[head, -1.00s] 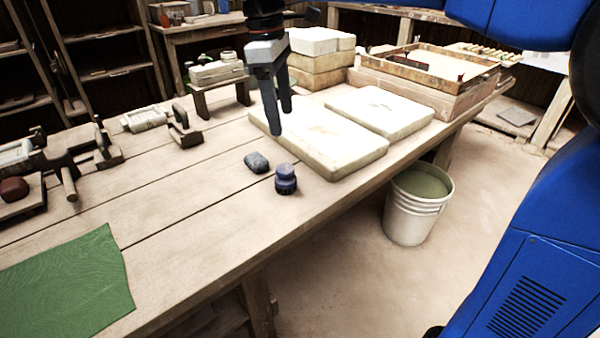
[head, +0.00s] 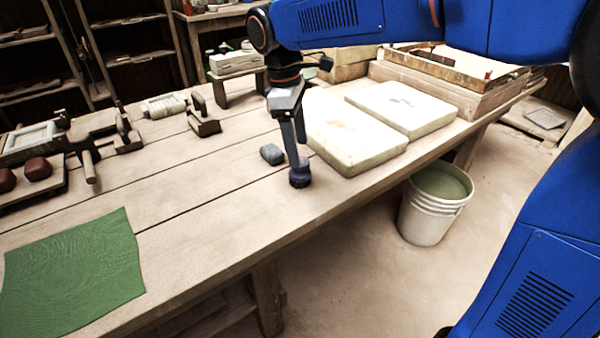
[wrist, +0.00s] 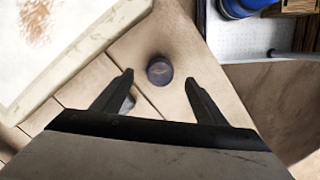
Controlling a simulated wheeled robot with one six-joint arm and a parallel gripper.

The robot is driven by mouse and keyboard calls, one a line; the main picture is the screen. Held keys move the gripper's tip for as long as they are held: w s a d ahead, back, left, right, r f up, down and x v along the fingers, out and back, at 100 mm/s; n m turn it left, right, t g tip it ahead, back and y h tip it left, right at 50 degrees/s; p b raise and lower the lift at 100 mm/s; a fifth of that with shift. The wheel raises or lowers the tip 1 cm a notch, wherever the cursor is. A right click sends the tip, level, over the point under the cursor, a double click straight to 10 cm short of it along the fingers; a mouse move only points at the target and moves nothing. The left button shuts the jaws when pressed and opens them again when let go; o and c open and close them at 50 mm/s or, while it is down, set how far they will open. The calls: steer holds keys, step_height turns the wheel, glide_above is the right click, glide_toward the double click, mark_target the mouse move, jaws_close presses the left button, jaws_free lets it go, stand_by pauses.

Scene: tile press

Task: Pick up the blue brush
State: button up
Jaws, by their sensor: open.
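The blue brush (head: 299,179) is a short, round, dark blue piece standing on the bench near its front edge. In the wrist view the brush (wrist: 159,70) shows from above as a dark disc between the two fingers. My gripper (head: 299,158) is open and points down at it, with the fingertips overlapping its top in the head view. In the wrist view my gripper (wrist: 159,77) has one finger on each side with gaps.
A blue-grey block (head: 271,154) lies just left of the brush. Pale slabs (head: 357,140) lie close behind on the right. A green sheet (head: 75,270) covers the front left of the bench. A white bucket (head: 425,222) stands on the floor.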

mark_target(300, 171)
steer(key=shift+s+d+f, duration=0.1)
steer(key=shift+d+f, duration=0.1)
steer(key=shift+f, duration=1.3)
steer(key=shift+d+f, duration=0.15)
steer(key=shift+f, duration=1.35)
steer(key=c, duration=1.1)
